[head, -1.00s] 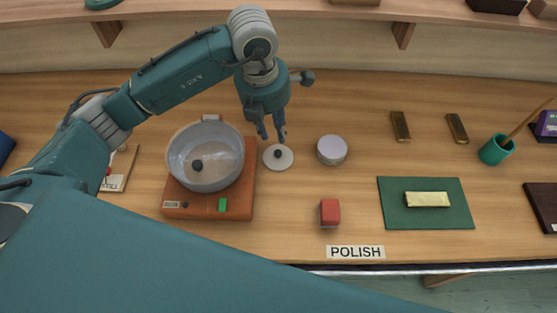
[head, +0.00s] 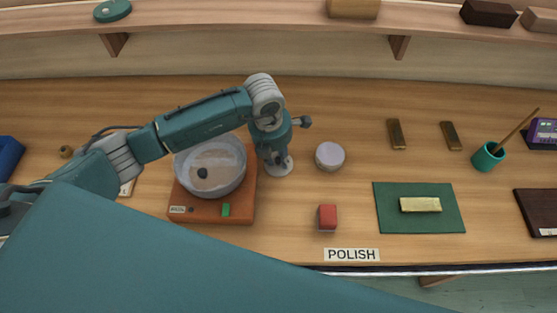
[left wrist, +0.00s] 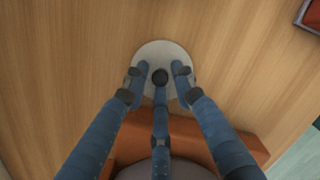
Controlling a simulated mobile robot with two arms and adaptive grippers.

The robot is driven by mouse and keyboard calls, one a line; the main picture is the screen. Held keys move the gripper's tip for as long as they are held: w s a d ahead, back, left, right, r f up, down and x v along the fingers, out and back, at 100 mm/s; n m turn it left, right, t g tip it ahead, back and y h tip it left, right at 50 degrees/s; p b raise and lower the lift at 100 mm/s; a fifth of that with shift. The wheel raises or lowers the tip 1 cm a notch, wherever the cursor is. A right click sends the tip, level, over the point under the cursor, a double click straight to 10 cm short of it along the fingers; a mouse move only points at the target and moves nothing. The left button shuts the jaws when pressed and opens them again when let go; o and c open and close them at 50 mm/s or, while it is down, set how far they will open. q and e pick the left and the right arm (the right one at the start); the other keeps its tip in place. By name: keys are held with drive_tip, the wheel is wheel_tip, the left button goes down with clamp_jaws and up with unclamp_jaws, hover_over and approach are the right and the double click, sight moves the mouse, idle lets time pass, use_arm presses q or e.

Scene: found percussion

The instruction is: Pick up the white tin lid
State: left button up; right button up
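The white tin lid (head: 283,171) is a flat pale disc with a dark knob. It lies on the wooden bench, just right of an orange-brown base. My left gripper (head: 276,159) points down over the lid and partly hides it in the head view. In the left wrist view the lid (left wrist: 160,48) lies under my left gripper's three fingers (left wrist: 161,74), which are spread around the dark knob. I cannot tell whether the fingertips touch the lid. My right gripper is in neither view.
A grey bowl (head: 228,177) with a dark round knob inside stands on the orange-brown base (head: 237,208), close left of the lid. A round pale tin (head: 330,156) stands to the right. A red block (head: 327,217) lies nearer the front. Bench between them is clear.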

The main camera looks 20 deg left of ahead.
use_arm(q)
clamp_jaws()
drive_tip(key=shift+r, duration=0.15)
